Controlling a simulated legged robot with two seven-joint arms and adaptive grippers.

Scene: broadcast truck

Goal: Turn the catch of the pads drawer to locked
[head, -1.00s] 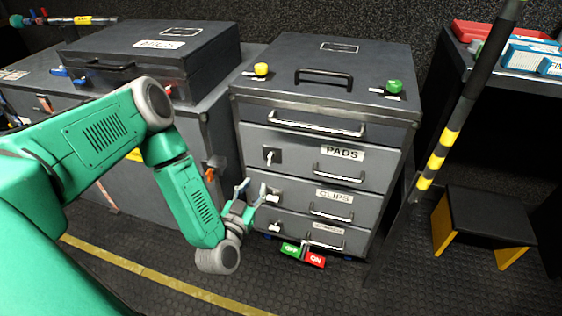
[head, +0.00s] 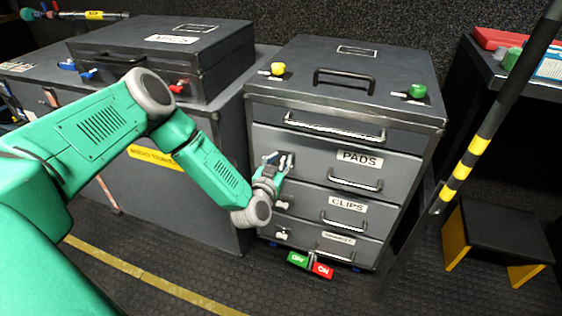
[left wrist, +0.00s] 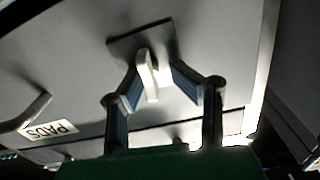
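The pads drawer (head: 318,150) is the upper labelled drawer of the grey cabinet and looks closed. Its catch, a pale lever (left wrist: 147,72) on a dark plate (left wrist: 128,45), shows in the left wrist view. In the head view my left gripper (head: 278,160) mostly hides this catch. In the left wrist view my left gripper (left wrist: 158,78) is open, with one blue-padded finger on each side of the lever. The left-hand finger is close to the lever; I cannot tell whether it touches. A gap shows to the right-hand finger. My right gripper is not in view.
Below are the clips drawer (head: 318,204) and another drawer, each with a catch and handle. A green and red OFF/ON block (head: 310,265) is at the cabinet's foot. A striped pole (head: 462,165) and a black step stool (head: 495,232) stand to the right.

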